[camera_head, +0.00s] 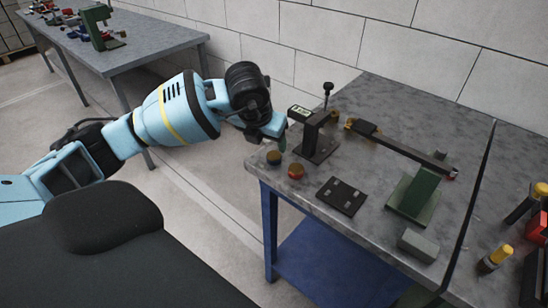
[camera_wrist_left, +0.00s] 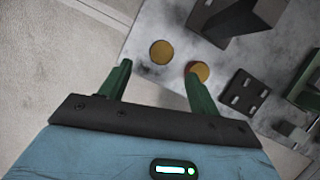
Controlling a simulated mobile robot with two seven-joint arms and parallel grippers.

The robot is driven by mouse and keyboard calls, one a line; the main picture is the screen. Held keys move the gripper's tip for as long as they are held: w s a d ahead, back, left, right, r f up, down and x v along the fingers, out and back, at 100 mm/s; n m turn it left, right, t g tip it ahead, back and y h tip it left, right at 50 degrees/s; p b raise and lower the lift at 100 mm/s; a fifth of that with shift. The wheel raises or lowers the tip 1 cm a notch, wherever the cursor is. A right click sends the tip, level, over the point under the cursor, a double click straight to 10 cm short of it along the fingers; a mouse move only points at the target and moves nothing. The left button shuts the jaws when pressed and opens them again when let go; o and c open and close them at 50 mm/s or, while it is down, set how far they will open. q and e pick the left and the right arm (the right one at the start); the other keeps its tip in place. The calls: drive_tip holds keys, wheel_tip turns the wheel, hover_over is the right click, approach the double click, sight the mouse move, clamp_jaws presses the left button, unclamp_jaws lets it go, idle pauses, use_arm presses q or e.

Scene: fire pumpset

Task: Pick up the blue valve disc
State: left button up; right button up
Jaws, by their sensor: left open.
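The blue valve disc (camera_head: 273,157) is a small dark, bluish disc with a brownish top, standing near the left corner of the grey worktable. In the left wrist view the disc (camera_wrist_left: 162,52) shows only its yellow-tan top. My left gripper (camera_head: 279,141) hangs above it, pointing down. In the left wrist view its green fingers (camera_wrist_left: 158,70) are spread and empty, with the disc lying in the gap beyond their tips. The height between fingertips and disc is hard to judge. My right gripper is not in view.
A red disc (camera_head: 296,171) stands close beside the blue one; my right-hand fingertip partly overlaps it in the left wrist view (camera_wrist_left: 203,70). A dark stand (camera_head: 318,146), a black plate (camera_head: 341,196) and a green bracket (camera_head: 413,196) are nearby. A wall runs behind.

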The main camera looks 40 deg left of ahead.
sight(274, 155)
use_arm(q)
drive_tip(key=shift+x, duration=3.55)
drive_tip(key=shift+d, duration=0.1)
drive_tip(key=c, duration=1.2)
